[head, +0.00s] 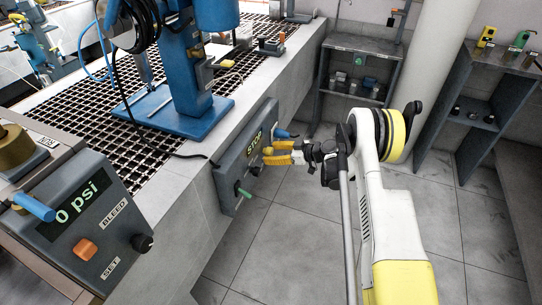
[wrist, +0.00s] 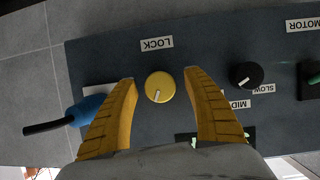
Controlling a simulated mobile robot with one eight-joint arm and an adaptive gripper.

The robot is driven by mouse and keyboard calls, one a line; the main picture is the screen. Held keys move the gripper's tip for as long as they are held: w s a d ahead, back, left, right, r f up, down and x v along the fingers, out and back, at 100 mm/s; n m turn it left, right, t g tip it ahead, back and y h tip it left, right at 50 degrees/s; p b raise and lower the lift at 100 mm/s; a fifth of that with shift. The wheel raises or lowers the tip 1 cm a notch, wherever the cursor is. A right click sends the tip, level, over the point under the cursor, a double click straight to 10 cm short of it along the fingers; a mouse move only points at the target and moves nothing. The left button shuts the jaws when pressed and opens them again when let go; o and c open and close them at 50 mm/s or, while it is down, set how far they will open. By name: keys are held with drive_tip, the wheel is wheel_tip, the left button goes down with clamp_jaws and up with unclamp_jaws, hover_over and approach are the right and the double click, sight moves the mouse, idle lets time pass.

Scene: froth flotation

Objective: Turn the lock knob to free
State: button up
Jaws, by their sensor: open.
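The lock knob (wrist: 159,87) is a round yellow dial with a white pointer line, on a dark grey panel (wrist: 205,55). In the wrist view its pointer line runs from near the centre to the lower edge. A white label (wrist: 157,44) reading LOCK sits above it, upside down. My gripper (wrist: 160,78) has yellow ribbed fingers, open, one on each side of the knob with a gap to each. In the head view my gripper (head: 278,153) is at the panel face (head: 228,173), and its fingers largely hide the knob.
A blue handle (wrist: 88,108) is close to one finger. A black speed knob (wrist: 246,75) lies to the right, with a green switch (wrist: 312,80) beyond. A STOP display (head: 254,142) and green handle (head: 243,191) are on the panel. The tiled floor beside it is clear.

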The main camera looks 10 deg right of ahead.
drive_tip(key=shift+w+a, duration=0.1)
drive_tip(key=c, duration=1.2)
drive_tip(key=shift+o, duration=0.2)
drive_tip(key=n+t+h, duration=0.1)
drive_tip(key=n+t, duration=0.1)
drive_tip(key=n, duration=0.1)
drive_tip(key=o, duration=1.2)
drive_tip(key=shift+c, duration=0.2)
